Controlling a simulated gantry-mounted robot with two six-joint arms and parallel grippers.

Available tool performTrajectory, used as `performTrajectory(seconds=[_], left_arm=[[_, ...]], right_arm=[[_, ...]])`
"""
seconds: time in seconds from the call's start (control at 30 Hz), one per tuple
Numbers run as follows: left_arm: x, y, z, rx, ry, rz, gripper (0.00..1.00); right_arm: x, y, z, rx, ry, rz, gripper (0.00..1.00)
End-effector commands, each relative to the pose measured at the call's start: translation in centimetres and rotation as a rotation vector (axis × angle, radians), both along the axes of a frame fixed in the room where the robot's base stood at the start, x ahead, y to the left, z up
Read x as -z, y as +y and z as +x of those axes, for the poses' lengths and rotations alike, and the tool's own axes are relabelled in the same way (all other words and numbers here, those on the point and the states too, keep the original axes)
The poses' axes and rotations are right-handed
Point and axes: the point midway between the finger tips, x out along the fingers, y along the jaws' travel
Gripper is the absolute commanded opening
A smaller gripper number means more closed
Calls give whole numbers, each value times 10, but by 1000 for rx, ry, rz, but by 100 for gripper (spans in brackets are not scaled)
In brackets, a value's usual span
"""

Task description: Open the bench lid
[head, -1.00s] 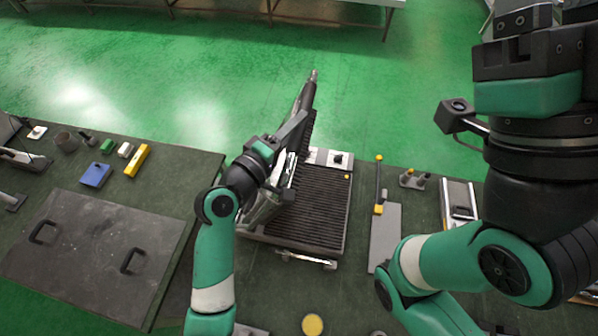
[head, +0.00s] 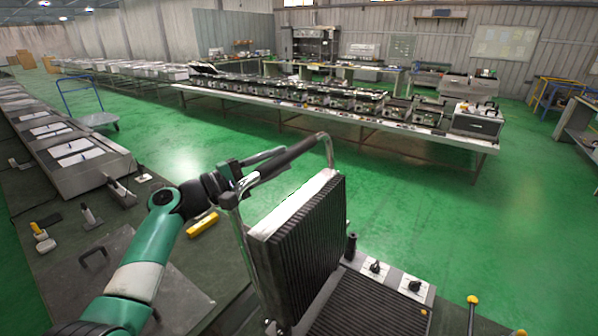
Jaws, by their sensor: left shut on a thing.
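The ribbed grill lid (head: 306,236) stands raised, roughly upright, above the ribbed lower plate (head: 368,308). Its dark bar handle (head: 288,160) runs along the top between two metal arms. My left gripper (head: 232,182) reaches in from the left and is shut on the handle near its left end; its fingertips are partly hidden. A flat grey panel (head: 120,275) with dark handles lies on the bench at the left, partly behind my left arm. My right gripper is not in view.
Two knobs (head: 414,286) sit on the grill's control strip. A yellow block (head: 202,225) lies beyond my left arm. A yellow-tipped rod (head: 472,299) stands at the right. Green floor separates this bench from a long table (head: 330,117).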

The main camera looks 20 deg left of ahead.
Motion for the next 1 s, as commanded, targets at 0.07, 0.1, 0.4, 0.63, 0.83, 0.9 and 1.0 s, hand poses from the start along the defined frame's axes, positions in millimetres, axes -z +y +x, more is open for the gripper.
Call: performTrajectory(seconds=[0.07, 0.1, 0.4, 0.63, 0.83, 0.9, 1.0], left_arm=[[2, 5, 1, -12, 4, 0, 0], [2, 5, 1, -12, 4, 0, 0], [3, 4, 1, -11, 5, 1, 50], [2, 2, 1, -6, 4, 0, 67], [-1, 2, 1, -4, 2, 1, 67], [-8, 2, 1, -5, 1, 1, 67], [-27, 2, 1, -6, 0, 2, 67]], right_arm=[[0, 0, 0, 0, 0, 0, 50], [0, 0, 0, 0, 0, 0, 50], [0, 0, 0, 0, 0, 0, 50], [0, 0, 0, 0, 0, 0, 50], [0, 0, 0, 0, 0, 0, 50], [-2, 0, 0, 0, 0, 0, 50], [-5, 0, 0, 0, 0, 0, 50]])
